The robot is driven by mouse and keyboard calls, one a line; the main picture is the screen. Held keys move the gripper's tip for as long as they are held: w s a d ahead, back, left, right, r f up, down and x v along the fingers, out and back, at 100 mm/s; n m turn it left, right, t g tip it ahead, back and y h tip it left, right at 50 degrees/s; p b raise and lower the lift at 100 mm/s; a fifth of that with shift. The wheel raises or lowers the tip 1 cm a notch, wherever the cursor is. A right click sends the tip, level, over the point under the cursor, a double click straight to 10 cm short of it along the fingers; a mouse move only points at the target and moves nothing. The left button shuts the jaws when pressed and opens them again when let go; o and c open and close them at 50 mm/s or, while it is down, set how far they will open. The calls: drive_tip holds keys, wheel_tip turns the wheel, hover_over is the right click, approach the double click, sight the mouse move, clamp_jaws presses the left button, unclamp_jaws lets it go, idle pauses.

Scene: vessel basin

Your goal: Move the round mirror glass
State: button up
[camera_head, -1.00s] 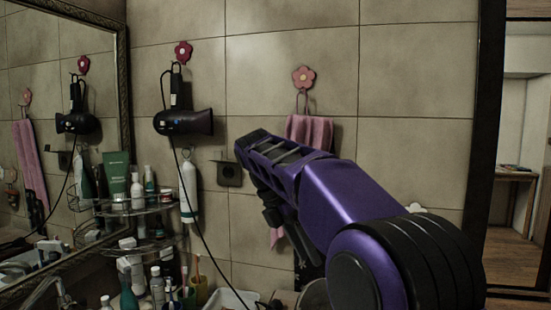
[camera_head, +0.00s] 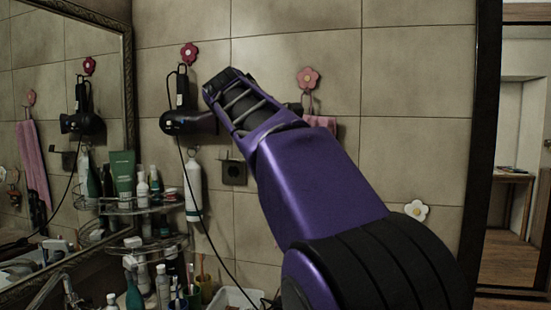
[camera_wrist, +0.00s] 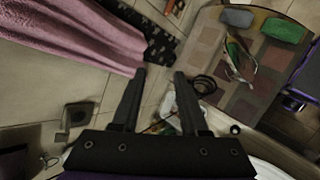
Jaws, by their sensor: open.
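I cannot make out the round mirror glass in either view now. A large framed mirror (camera_head: 60,110) hangs on the left wall in the head view, but it is not round. My gripper (camera_wrist: 160,74) is open in the wrist view, its two dark fingers apart with nothing held between them. In the head view my purple arm reaches up in front of the tiled wall, and the gripper's fingers are not clearly visible there.
Hair dryer (camera_head: 188,122) and pink towel (camera_head: 320,122) hang on the wall. A wire shelf (camera_head: 130,205) with bottles stands left. In the wrist view, the towel (camera_wrist: 75,35) is upper left and a patterned brown surface (camera_wrist: 212,58) with small items lies right.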

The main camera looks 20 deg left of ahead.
drive_tip(key=r, duration=0.1)
drive_tip(key=r+m+t, duration=0.1)
drive_tip(key=r+m+t+y, duration=0.1)
drive_tip(key=r, duration=0.1)
drive_tip(key=shift+w+a+r, duration=0.1)
drive_tip(key=shift+w+a, duration=0.1)
drive_tip(key=shift+a, duration=0.15)
